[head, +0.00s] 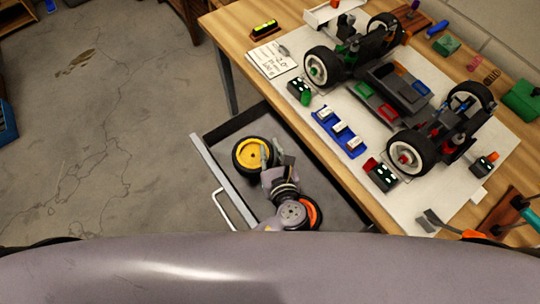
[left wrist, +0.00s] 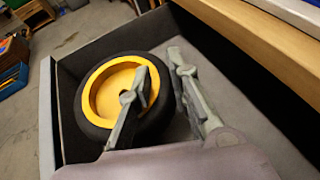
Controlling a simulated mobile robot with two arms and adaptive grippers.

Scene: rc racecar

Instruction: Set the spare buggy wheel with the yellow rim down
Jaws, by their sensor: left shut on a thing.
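The spare buggy wheel with the yellow rim (head: 243,157) has a black tyre and is within the open drawer (head: 205,152), near its left side. My left gripper (head: 268,156) is shut on the wheel's right side. In the left wrist view, one finger of the gripper (left wrist: 160,88) reaches inside the yellow rim and the other lies outside the tyre of the wheel (left wrist: 105,90). The wheel appears to lie nearly flat, rim face up. I cannot tell whether its underside touches the drawer floor. My right gripper is not in view.
The wooden table (head: 236,30) overhangs the drawer's right side. On it stands a buggy (head: 390,88) with white-rimmed wheels, beside a blue tray (head: 340,133). The drawer floor (head: 335,195) has bare room right of the wheel. Tools lie at the table's lower right.

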